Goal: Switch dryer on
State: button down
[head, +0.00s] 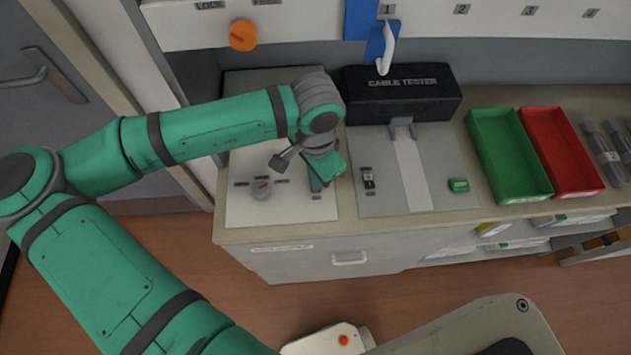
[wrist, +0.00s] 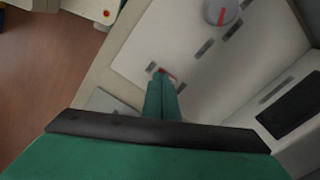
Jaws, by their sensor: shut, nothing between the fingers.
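A white panel (head: 290,211) lies on the left end of the counter. A round grey knob (head: 261,189) with a red pointer stands on it, with small dark labels around. The knob also shows at the top of the wrist view (wrist: 221,11). My gripper (head: 317,187) is shut and empty, pointing down over the panel to the right of the knob. In the wrist view my gripper (wrist: 163,82) has its fingertips at a small red part (wrist: 167,73) beside a dark label. The red part is mostly hidden; I cannot tell its position or whether the fingers touch it.
A black cable tester (head: 402,93) stands behind a grey board with a green block (head: 459,185). Green (head: 509,155) and red (head: 561,150) trays are farther right. An orange knob (head: 243,35) is on the wall. A drawer handle (head: 349,259) juts from the counter front.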

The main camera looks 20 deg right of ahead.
jog(key=shift+f, duration=0.5)
dwell(0.3)
notch_tip(320, 180, up, 7)
dwell(1.0)
